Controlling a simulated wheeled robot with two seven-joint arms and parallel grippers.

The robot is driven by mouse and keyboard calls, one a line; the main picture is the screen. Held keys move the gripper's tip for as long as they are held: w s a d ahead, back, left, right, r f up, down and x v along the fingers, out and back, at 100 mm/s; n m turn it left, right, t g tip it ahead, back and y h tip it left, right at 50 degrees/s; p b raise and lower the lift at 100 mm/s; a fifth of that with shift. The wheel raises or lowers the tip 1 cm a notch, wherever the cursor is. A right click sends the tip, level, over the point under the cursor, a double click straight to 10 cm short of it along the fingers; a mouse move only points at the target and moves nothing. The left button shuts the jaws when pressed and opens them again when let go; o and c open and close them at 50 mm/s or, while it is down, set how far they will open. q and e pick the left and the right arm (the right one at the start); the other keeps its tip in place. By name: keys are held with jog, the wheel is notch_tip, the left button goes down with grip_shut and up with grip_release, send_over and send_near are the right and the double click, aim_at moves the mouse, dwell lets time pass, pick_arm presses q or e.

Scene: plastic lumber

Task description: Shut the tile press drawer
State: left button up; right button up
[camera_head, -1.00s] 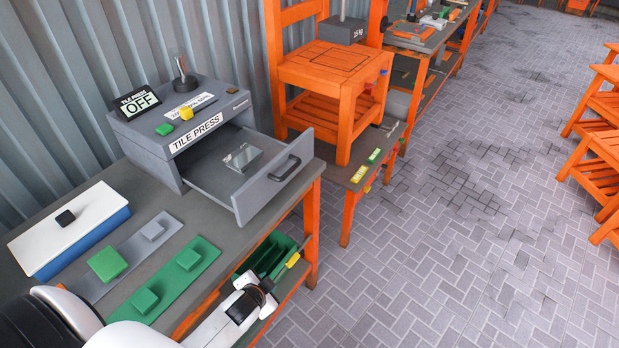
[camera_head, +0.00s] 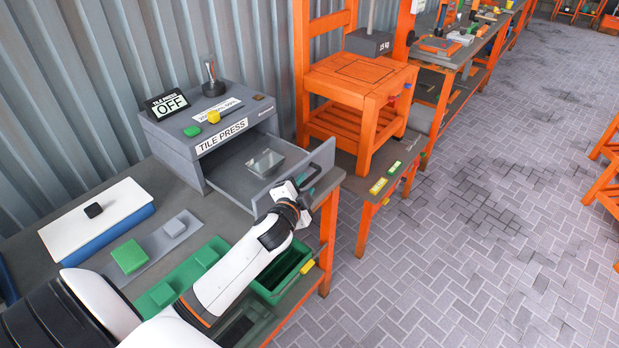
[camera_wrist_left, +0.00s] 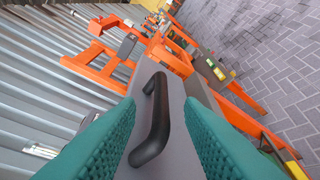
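The tile press (camera_head: 205,135) is a grey box on the bench, and its display reads OFF. Its drawer (camera_head: 228,184) is pulled out, with a clear block (camera_head: 265,162) inside. The drawer's black bar handle (camera_wrist_left: 153,120) is on the front panel. My left gripper (camera_head: 305,183) is at the drawer front, by the handle. In the left wrist view, its green ridged fingers (camera_wrist_left: 157,108) are open, with the handle between them and gaps at both sides. My right gripper is not in view.
A white-topped blue box (camera_head: 98,222), a grey plate (camera_head: 160,248) and a green plate (camera_head: 190,270) with blocks lie on the bench. A green bin (camera_head: 285,272) sits below its front edge. An orange stand (camera_head: 362,85) with a weight is beyond the press.

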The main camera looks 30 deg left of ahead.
aim_at(307, 183)
pick_arm(q)
jog(key=shift+x, duration=2.15)
grip_shut()
